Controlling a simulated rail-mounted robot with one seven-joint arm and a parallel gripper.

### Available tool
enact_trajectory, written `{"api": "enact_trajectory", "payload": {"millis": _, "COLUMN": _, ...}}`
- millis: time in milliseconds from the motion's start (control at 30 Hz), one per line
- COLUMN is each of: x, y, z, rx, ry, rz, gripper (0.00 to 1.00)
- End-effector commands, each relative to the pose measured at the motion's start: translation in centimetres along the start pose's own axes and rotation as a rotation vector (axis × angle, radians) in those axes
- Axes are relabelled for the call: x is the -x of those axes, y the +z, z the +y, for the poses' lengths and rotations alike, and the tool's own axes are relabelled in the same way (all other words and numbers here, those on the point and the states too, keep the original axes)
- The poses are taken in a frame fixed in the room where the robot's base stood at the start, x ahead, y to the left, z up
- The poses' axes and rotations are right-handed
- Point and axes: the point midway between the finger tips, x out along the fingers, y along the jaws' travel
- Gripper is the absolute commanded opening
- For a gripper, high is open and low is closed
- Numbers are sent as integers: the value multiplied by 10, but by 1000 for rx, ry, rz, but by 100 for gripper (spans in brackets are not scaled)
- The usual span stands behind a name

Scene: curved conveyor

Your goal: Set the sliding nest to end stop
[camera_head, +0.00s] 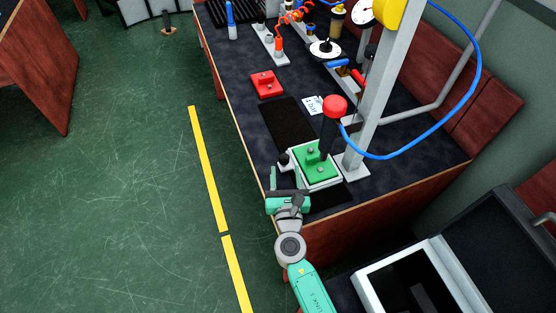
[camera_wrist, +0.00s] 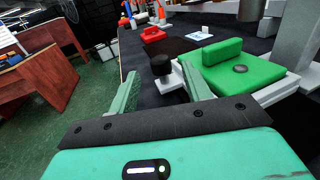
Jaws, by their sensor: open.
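The sliding nest (camera_head: 322,185) is a pale tray holding a green block (camera_head: 312,165) at the near end of the dark bench. A black round knob (camera_head: 283,160) sticks out from its left side. In the wrist view the knob (camera_wrist: 160,66) stands ahead, between the lines of my two fingers, with the green block (camera_wrist: 240,70) to the right. My gripper (camera_head: 285,178) is open and empty at the bench's near left edge, just short of the knob; its fingers also show in the wrist view (camera_wrist: 159,80). I cannot tell which part is the end stop.
A red-capped dark press ram (camera_head: 334,108) stands over the green block beside a grey post (camera_head: 385,80). A black strip (camera_head: 290,122), a red block (camera_head: 267,83) and a white card (camera_head: 313,105) lie beyond. A blue hose (camera_head: 476,70) loops at right.

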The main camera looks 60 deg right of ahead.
Motion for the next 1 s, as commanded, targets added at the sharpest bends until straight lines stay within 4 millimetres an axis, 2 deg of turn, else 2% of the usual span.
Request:
{"api": "enact_trajectory", "payload": {"millis": 100, "x": -25, "y": -1, "z": 0, "rx": -2, "ry": -2, "rz": -3, "gripper": 49}}
{"api": "enact_trajectory", "payload": {"millis": 300, "x": -54, "y": -1, "z": 0, "rx": -2, "ry": -1, "rz": -2, "gripper": 49}}
{"api": "enact_trajectory", "payload": {"millis": 633, "x": -60, "y": 1, "z": 0, "rx": -4, "ry": -1, "rz": -2, "gripper": 49}}
{"api": "enact_trajectory", "payload": {"millis": 667, "x": -60, "y": 1, "z": 0, "rx": -4, "ry": -1, "rz": -2, "gripper": 45}}
{"api": "enact_trajectory", "payload": {"millis": 900, "x": -60, "y": 1, "z": 0, "rx": -4, "ry": -1, "rz": -2, "gripper": 0}}
{"api": "enact_trajectory", "payload": {"millis": 1000, "x": -60, "y": 1, "z": -1, "rx": -4, "ry": -1, "rz": -2, "gripper": 0}}
